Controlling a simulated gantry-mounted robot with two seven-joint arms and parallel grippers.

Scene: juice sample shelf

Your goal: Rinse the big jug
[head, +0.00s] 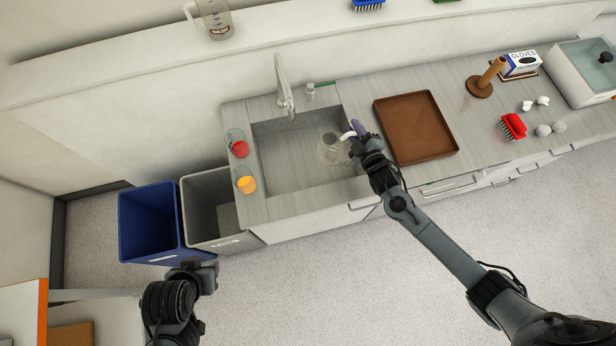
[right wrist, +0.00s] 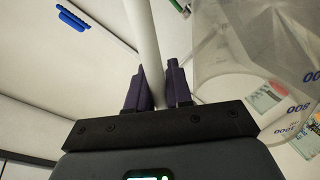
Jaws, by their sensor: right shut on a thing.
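A clear jug (head: 331,150) with a white handle is over the right part of the sink (head: 275,165). My right gripper (head: 357,133) is shut on the jug's handle. The tap (head: 284,88) stands at the sink's back edge; I see no water stream. My left gripper (head: 200,272) is low at the left, away from the sink; its fingers are not clear.
Cups with red (head: 239,148) and orange (head: 245,184) contents stand left of the sink. A blue bin (head: 150,225) and a grey bin (head: 208,210) stand on the floor. A brown tray (head: 416,128) lies right of the sink. Another jug (head: 215,20) sits on the upper ledge.

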